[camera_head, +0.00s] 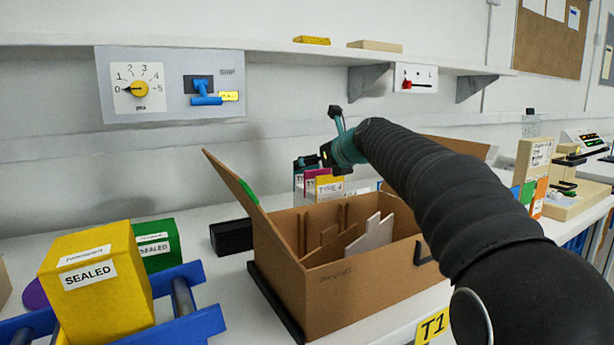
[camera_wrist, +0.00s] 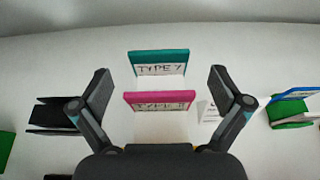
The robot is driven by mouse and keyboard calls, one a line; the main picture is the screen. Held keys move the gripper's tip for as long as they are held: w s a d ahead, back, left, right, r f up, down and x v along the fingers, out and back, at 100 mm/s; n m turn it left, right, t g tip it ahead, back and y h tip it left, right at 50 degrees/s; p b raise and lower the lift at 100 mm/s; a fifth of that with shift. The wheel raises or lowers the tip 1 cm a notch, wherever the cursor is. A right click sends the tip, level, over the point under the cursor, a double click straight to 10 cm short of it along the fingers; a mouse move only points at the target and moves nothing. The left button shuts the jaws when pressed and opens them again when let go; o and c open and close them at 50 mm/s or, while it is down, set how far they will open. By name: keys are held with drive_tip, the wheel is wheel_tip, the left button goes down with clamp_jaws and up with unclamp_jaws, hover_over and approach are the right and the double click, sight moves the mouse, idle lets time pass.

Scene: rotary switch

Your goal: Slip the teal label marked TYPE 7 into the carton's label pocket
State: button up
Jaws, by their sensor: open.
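The teal label (camera_wrist: 159,58), with a white face marked TYPE 7, stands upright in the wrist view behind a magenta label (camera_wrist: 159,98). My gripper (camera_wrist: 160,72) is open and empty, with one finger on each side of the labels and no visible contact. In the head view my gripper (camera_head: 330,152) is above the label row behind the carton, beside the yellow label (camera_head: 328,182). The open brown carton (camera_head: 350,297) stands on the bench with dividers inside. A dark bracket (camera_head: 425,253) shows on its near face, partly hidden by my arm; I cannot tell whether it is the pocket.
A raised carton flap (camera_head: 232,178) stands left of the label row. A yellow SEALED box (camera_head: 97,285) and a green box (camera_head: 156,245) are at left by a blue rack. A switch panel (camera_head: 170,85) hangs on the wall.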

sight(298, 176)
drive_tip(key=shift+x, duration=2.65)
drive_tip(key=shift+a, duration=0.15)
drive_tip(key=c, duration=0.7)
